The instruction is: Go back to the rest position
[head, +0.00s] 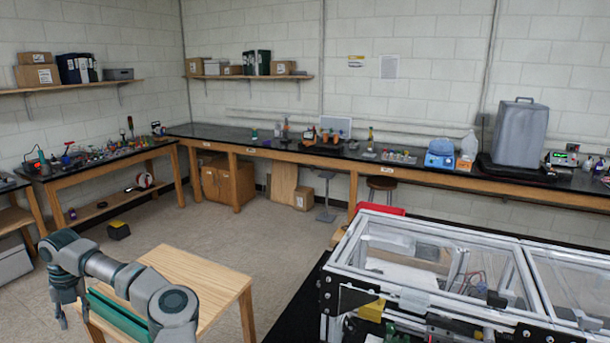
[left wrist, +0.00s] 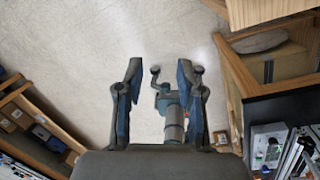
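My left arm reaches in at the lower left of the head view, over a small wooden table. My left gripper (head: 62,303) hangs down beside the table's left edge, and its fingers are small there. In the left wrist view my left gripper (left wrist: 160,95) has its two fingers wide apart, with nothing held between them. Grey-blue jointed robot parts show beyond the gap, over the pale floor; I cannot tell which part they are. My right gripper is not seen in the head view.
The wooden table (head: 205,270) is close below my left arm. An aluminium extrusion frame (head: 432,232) with clear panels stands at the right. Long black-topped benches (head: 225,134) line the walls, and open floor (head: 270,228) lies between.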

